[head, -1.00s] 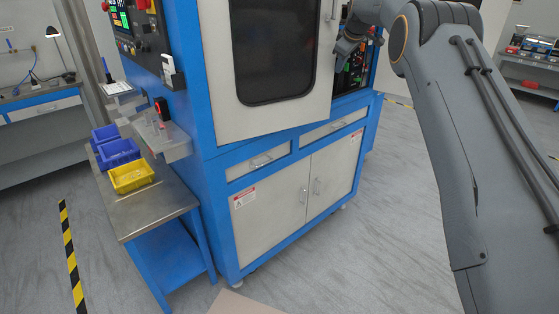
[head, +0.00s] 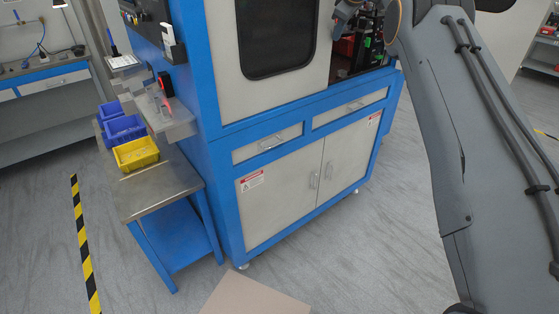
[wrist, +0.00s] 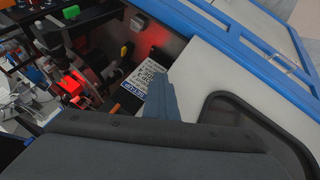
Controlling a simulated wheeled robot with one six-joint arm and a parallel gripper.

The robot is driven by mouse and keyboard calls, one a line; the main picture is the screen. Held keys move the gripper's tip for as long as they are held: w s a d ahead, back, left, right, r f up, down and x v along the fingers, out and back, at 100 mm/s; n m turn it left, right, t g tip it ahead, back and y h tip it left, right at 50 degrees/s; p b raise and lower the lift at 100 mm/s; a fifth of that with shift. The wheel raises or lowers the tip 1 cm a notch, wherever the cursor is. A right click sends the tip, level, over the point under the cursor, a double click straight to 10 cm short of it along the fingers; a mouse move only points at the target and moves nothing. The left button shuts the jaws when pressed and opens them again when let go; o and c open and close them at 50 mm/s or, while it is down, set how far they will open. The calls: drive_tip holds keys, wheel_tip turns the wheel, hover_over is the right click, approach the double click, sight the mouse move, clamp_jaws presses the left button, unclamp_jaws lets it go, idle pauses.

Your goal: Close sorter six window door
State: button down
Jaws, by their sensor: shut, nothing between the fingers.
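The sorter's window door (head: 220,60) is a pale panel with a dark rounded window (head: 275,40). In the head view its lower edge runs parallel to the blue frame, and the panel looks about flush with the front. Its top is out of frame. My gripper (head: 338,30) is at the top, by the door's right edge, in front of the open bay. In the wrist view the door (wrist: 205,75) fills the right side, and my shut, empty gripper (wrist: 160,98) is close to its edge. Whether it touches the door cannot be told.
The bay right of the door shows machinery (head: 368,40) and red light. Below are drawers and a two-door cabinet (head: 290,185). A side table (head: 160,190) with a yellow bin (head: 136,153) and blue bins stands left. A flat tan panel (head: 255,298) lies low in front.

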drive_tip(key=shift+w+a+r, duration=0.3)
drive_tip(key=shift+a+r, duration=0.15)
drive_tip(key=shift+a, duration=0.2)
drive_tip(key=s+d+r+b, duration=0.3)
drive_tip(key=s+d+r, duration=0.3)
drive_tip(key=d, duration=0.4)
drive_tip(key=s+a+f+m+g+h, duration=0.1)
drive_tip(key=s+f+m+g, duration=0.15)
drive_tip(key=s+f, duration=0.6)
drive_tip(key=s+a+f+m+g, duration=0.15)
drive_tip(key=s+f+m, duration=0.25)
drive_tip(key=s+f, duration=0.45)
drive_tip(key=s+f+m, duration=0.1)
drive_tip(key=s+f, duration=0.3)
drive_tip(key=s, duration=0.9)
drive_tip(key=s+a+f+m+g, duration=0.1)
drive_tip(key=s+f, duration=0.4)
drive_tip(key=s, duration=0.8)
drive_tip(key=s+a+f+m+g, duration=0.1)
drive_tip(key=s+f+m, duration=0.2)
drive_tip(key=s, duration=0.9)
drive_tip(key=shift+s+f+h, duration=0.3)
drive_tip(key=shift+s+f, duration=0.1)
drive_tip(key=shift+f, duration=0.5)
